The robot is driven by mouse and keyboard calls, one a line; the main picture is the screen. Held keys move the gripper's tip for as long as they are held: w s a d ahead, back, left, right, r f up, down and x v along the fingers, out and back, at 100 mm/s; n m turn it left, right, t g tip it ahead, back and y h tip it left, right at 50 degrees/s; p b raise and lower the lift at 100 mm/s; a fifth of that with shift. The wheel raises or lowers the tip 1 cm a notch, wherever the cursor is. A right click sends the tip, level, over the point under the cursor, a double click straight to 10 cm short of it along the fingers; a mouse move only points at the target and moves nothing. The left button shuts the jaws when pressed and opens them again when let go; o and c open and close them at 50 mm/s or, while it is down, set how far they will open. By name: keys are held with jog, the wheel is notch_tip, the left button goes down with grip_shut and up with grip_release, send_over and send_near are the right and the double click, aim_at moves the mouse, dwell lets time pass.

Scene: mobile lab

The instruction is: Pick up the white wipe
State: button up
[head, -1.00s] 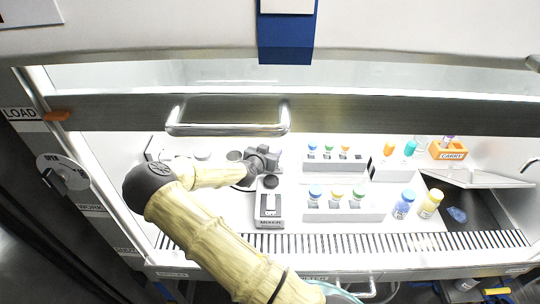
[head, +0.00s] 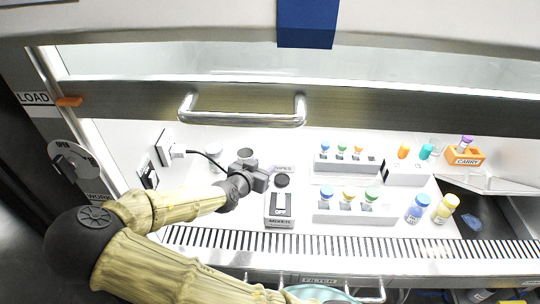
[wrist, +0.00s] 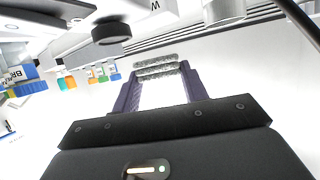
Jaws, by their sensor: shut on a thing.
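My gripper (head: 262,178) is above the left-middle of the white bench, behind and left of the mixer (head: 280,212). In the wrist view the gripper (wrist: 158,66) has its two grey speckled pads close together, with a thin pale strip between them. I take this strip to be the white wipe; its outline is hard to make out against the white bench. In the head view I cannot pick out the wipe. A label reading WIPES (head: 283,168) is on the bench just right of the gripper.
Two white racks with coloured-cap vials (head: 346,163) (head: 355,212) stand right of the mixer. Blue (head: 417,209) and yellow (head: 445,210) bottles stand further right, with an orange CARRY box (head: 465,157) behind. A sash handle (head: 243,111) hangs above. A slotted grille (head: 350,245) runs along the front.

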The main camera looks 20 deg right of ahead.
jog(key=shift+s+a, duration=1.15)
jog(key=shift+s, duration=0.05)
jog(key=shift+a, duration=0.1)
